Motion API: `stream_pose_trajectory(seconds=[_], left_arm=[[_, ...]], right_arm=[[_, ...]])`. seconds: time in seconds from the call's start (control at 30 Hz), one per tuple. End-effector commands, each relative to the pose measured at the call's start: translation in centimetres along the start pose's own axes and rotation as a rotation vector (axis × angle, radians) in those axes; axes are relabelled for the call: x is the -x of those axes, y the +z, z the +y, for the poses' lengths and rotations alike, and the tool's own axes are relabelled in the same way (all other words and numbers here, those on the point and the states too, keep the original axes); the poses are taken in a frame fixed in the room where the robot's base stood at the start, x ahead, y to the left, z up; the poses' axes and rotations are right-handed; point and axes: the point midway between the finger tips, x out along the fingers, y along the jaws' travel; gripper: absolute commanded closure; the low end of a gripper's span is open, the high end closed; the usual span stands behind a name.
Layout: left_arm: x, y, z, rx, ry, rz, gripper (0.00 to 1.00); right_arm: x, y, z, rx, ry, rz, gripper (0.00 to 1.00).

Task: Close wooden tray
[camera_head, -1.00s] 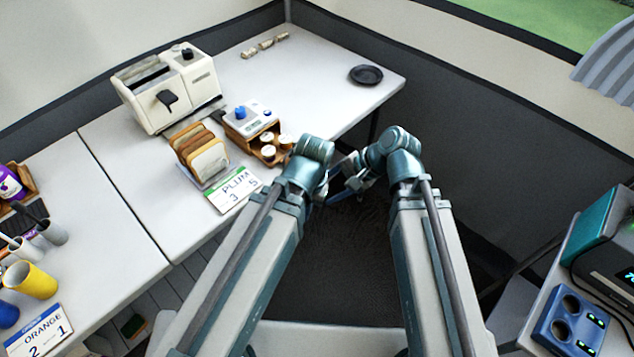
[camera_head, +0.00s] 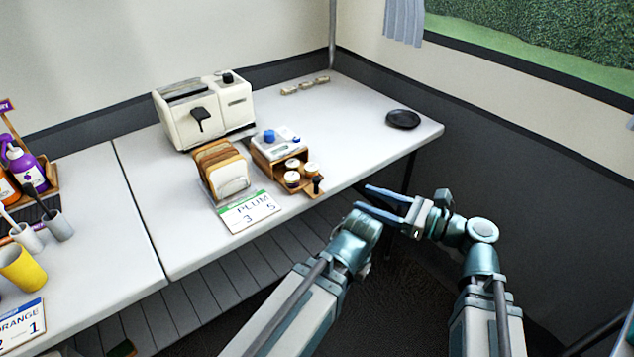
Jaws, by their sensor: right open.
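The wooden tray (camera_head: 307,190) is pulled out from under a small wooden box (camera_head: 260,160) on the white table. It holds a few white-topped jars (camera_head: 292,178) and has a black knob (camera_head: 317,184) on its front. My right gripper (camera_head: 363,197) is open and empty, its blue fingers pointing left toward the tray's front, with a gap between them and the knob. My left arm (camera_head: 355,240) reaches up from the bottom, and its gripper is hidden behind its own wrist.
A scale (camera_head: 277,143) sits on the box. A toast rack (camera_head: 222,170), a PLUM card (camera_head: 250,210) and a toaster (camera_head: 205,112) stand to the left. The table between box and plate is mostly clear.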

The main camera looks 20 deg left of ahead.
Motion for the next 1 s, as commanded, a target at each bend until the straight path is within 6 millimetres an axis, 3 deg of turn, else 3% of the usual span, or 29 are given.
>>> stream_pose_trajectory(seconds=[0.17, 0.33, 0.8, 1.0], left_arm=[[-0.1, 0.0, 0.0, 0.000, 0.000, 0.000, 1.00], [0.0, 0.0, 0.0, 0.000, 0.000, 0.000, 1.00], [-0.1, 0.0, 0.0, 0.000, 0.000, 0.000, 1.00], [-0.1, 0.0, 0.0, 0.000, 0.000, 0.000, 1.00]], right_arm=[[0.0, 0.3, -0.1, -0.024, -0.003, -0.018, 0.44], [-1.4, 0.3, -0.1, -0.021, 0.001, -0.017, 0.44], [-10.5, 0.4, -0.2, -0.019, 0.001, -0.015, 0.44], [-12.9, 0.5, -0.1, -0.019, 0.000, -0.015, 0.44]])
